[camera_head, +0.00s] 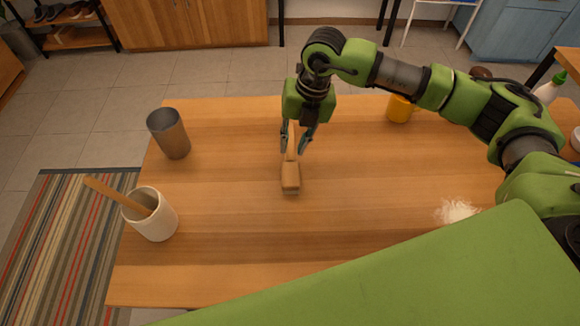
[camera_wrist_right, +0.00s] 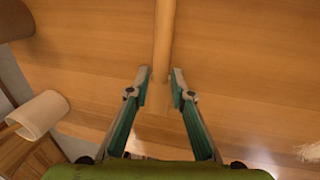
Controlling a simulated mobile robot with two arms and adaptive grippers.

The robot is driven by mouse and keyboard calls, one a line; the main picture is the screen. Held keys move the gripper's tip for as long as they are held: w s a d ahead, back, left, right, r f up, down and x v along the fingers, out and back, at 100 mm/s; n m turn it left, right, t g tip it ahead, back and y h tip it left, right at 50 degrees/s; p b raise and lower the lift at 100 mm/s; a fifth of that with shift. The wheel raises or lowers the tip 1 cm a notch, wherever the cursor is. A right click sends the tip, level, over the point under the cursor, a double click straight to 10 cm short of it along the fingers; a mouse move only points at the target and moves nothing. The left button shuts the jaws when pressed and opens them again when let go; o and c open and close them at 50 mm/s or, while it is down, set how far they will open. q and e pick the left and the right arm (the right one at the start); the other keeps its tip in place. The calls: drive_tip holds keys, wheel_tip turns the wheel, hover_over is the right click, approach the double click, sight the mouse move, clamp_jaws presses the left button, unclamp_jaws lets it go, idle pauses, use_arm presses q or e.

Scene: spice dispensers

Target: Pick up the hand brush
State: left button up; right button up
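The hand brush (camera_head: 290,177) lies on the wooden table, its wooden head nearer to me and its thin handle running away from me. My right gripper (camera_head: 297,146) points down over it, with one finger on each side of the handle. In the right wrist view the handle (camera_wrist_right: 164,40) runs down the middle to between the spread fingertips (camera_wrist_right: 161,77), with gaps to both. The gripper is open and holds nothing. The lower part of the brush is hard to make out in that view. My left gripper is not in view.
On the wooden table (camera_head: 235,240), a grey metal cup (camera_head: 170,135) and a white cup (camera_head: 155,220) with a wooden stick stand at the left. A yellow cup (camera_head: 399,110) stands at the back right. White powder (camera_head: 456,211) lies at the right. The table around the brush is clear.

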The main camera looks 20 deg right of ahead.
sight(289, 149)
drive_tip(key=f, duration=0.3)
drive_tip(key=w+f+p, duration=0.1)
drive_tip(key=f, duration=0.1)
drive_tip(key=shift+a, duration=0.3)
drive_tip(key=shift+r, duration=0.1)
clamp_jaws()
drive_tip(key=shift+w, duration=0.1)
drive_tip(key=shift+r, duration=0.6)
drive_tip(key=s+a+r, duration=0.1)
drive_tip(key=r, duration=0.1)
drive_tip(key=s+r+b, duration=0.1)
drive_tip(key=s+r, duration=0.1)
drive_tip(key=r, duration=0.1)
drive_tip(key=s+a+r, duration=0.1)
drive_tip(key=r, duration=0.2)
drive_tip(key=shift+s+a+b, duration=0.35)
drive_tip(key=shift+s, duration=0.05)
drive_tip(key=s+a+r+b, duration=0.1)
drive_tip(key=s+a+r, duration=0.2)
drive_tip(key=s, duration=0.4)
drive_tip(key=shift+s+a+r, duration=0.2)
drive_tip(key=shift+a+r, duration=0.2)
drive_tip(key=shift+a, duration=0.25)
